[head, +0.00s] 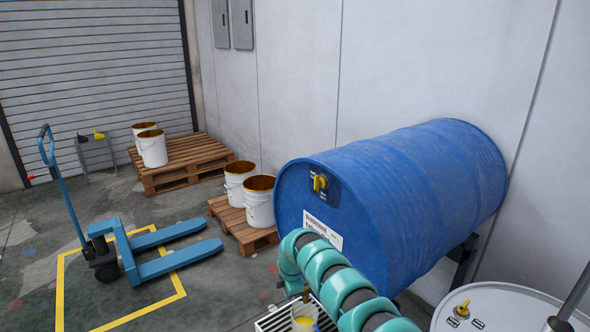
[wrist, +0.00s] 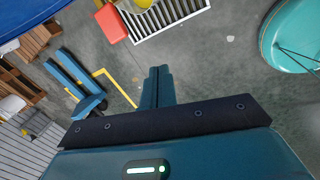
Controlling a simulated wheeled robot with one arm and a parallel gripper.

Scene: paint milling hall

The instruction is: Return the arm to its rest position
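My arm reaches from the bottom of the head view, in front of the large blue drum; my gripper's fingertips cannot be made out there. In the wrist view my gripper (wrist: 159,72) shows its two fingers side by side and together, with nothing seen between them. The fingers point over the grey floor, below a slatted metal grate (wrist: 172,24) in the picture, and appear clear of everything.
The blue drum (head: 400,190) lies on its side against the wall. A cup of yellow liquid (head: 304,318) stands on the grate. A white drum top (head: 505,312) is at lower right. A blue pallet jack (head: 165,260) and pallets with white buckets (head: 259,203) stand left.

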